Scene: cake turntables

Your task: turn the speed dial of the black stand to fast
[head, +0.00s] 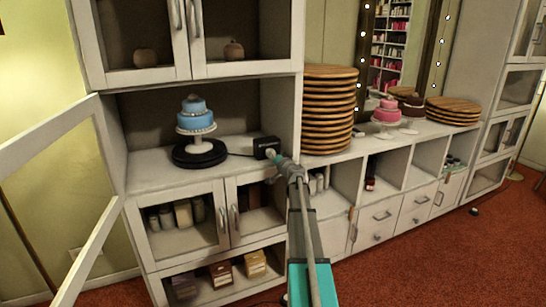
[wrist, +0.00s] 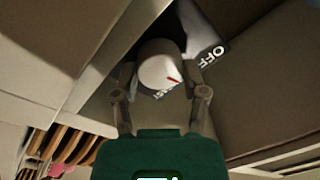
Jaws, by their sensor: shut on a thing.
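The black stand (head: 199,155) is a round turntable on the cabinet shelf, holding a blue tiered cake (head: 195,115) on a white cake stand. A cable joins it to a black control box (head: 263,143) on its right. In the wrist view, the box's white round dial (wrist: 158,66) has a red mark at its lower right. My gripper (head: 275,157) is at the box's front. Its fingers, seen in the wrist view (wrist: 160,95), are shut on the dial from both sides.
A cabinet side wall stands just right of the box. Stacked wooden boards (head: 330,110) and a pink cake (head: 387,112) are on the counter beyond. An open glass door (head: 85,118) is at the left. Jars and boxes fill the lower shelves.

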